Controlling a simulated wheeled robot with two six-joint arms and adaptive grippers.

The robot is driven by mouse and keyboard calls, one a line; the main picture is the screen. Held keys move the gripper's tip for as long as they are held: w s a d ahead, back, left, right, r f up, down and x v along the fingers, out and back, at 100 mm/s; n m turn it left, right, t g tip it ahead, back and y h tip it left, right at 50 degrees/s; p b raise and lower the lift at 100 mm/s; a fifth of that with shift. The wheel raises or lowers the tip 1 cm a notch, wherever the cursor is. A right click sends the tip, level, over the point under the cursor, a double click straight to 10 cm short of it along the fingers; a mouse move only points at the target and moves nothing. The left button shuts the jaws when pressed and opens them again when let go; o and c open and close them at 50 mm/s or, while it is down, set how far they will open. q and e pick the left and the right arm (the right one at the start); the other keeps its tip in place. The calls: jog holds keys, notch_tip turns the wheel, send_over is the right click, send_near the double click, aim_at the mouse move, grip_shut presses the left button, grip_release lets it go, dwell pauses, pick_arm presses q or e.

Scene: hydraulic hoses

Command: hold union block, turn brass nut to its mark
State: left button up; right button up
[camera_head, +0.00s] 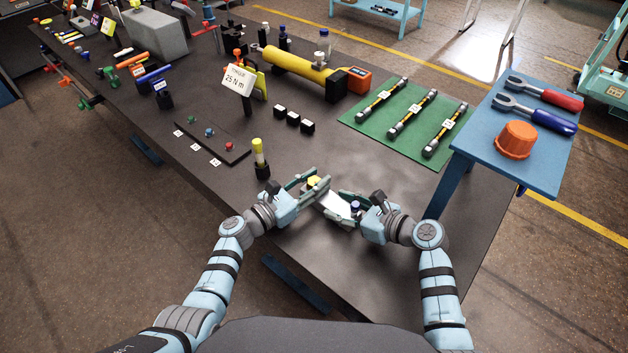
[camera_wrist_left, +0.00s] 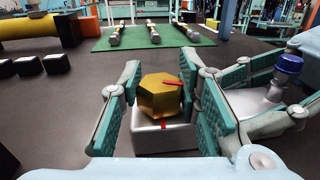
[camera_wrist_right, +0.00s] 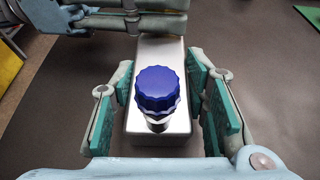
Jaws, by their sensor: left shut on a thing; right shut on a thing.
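The brass nut (camera_wrist_left: 160,97) is a gold hexagon on the silver union block (camera_wrist_left: 165,137). It carries a red line on its top, towards the right; a red mark shows on the block's near edge. The two reds are apart. My left gripper (camera_wrist_left: 160,100) is shut on the nut, one pad on each side. A ribbed blue cap (camera_wrist_right: 158,88) stands on that end. In the head view, my left gripper (camera_head: 313,184) and right gripper (camera_head: 352,207) partly hide the block.
A yellow-topped post (camera_head: 259,155) stands left of the grippers. Several black blocks (camera_head: 294,119) lie behind. A green mat (camera_head: 385,132) with 3 hoses is at back right. A blue side table (camera_head: 480,140) holds two wrenches and an orange cap. The near bench surface is clear.

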pick_arm(q)
jog(key=shift+f+m+g+h, duration=0.15)
jog(key=shift+m+g+h, duration=1.05)
jog(key=shift+g, duration=0.3)
jog(key=shift+a, duration=0.1)
jog(key=o, duration=1.2)
jog(key=shift+c, duration=0.2)
jog(key=v, duration=1.2)
jog(key=shift+w+a, duration=0.15)
